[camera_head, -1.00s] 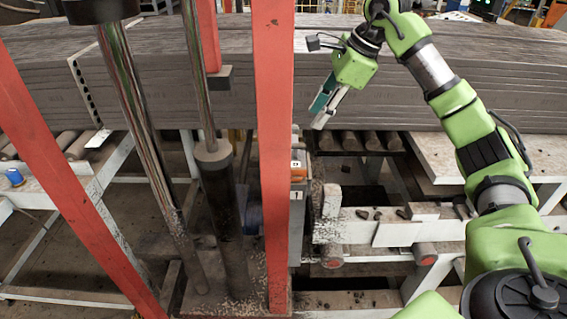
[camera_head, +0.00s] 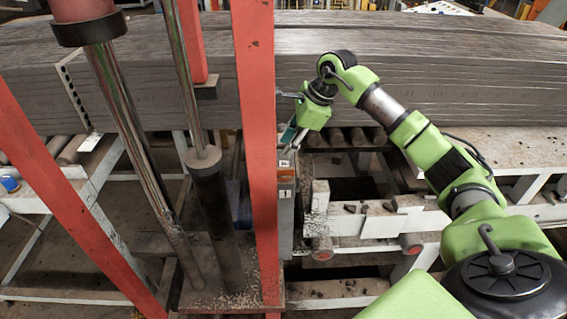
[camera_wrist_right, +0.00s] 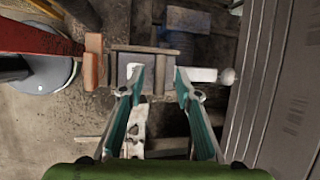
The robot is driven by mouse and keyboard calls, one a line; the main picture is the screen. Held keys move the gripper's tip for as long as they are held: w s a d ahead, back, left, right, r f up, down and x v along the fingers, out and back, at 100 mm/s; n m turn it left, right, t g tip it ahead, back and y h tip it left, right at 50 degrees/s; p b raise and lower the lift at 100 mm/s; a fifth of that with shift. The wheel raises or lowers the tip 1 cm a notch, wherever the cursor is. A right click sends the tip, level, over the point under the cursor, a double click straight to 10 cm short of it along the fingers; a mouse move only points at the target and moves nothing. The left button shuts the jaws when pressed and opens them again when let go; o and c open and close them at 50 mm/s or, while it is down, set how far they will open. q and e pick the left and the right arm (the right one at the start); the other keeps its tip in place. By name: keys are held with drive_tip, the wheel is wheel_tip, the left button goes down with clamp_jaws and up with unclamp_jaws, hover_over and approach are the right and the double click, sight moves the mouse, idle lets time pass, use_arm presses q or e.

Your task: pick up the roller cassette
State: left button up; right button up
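My right gripper (camera_head: 287,138) reaches down beside the red post, just above a narrow grey box (camera_head: 285,215) with an orange top band and a "1" label. I cannot tell for certain whether this box is the roller cassette. In the right wrist view my gripper (camera_wrist_right: 158,75) is open, its two teal-lined fingers apart. Beyond the fingertips are a grey panel (camera_wrist_right: 128,68) in a brown frame and a pale roller (camera_wrist_right: 200,74). I see no contact, and nothing is clearly held. My left gripper is not in view.
A red post (camera_head: 257,150) stands close left of my right gripper, with a dark cylinder (camera_head: 213,215) beyond. A stack of grey planks (camera_head: 430,85) lies behind. A white frame (camera_head: 375,225) with rollers lies to the right. The wrist view shows the planks (camera_wrist_right: 285,90) close on the right.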

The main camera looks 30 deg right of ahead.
drive_tip(key=shift+s, duration=0.1)
clamp_jaws()
drive_tip(key=shift+r, duration=0.15)
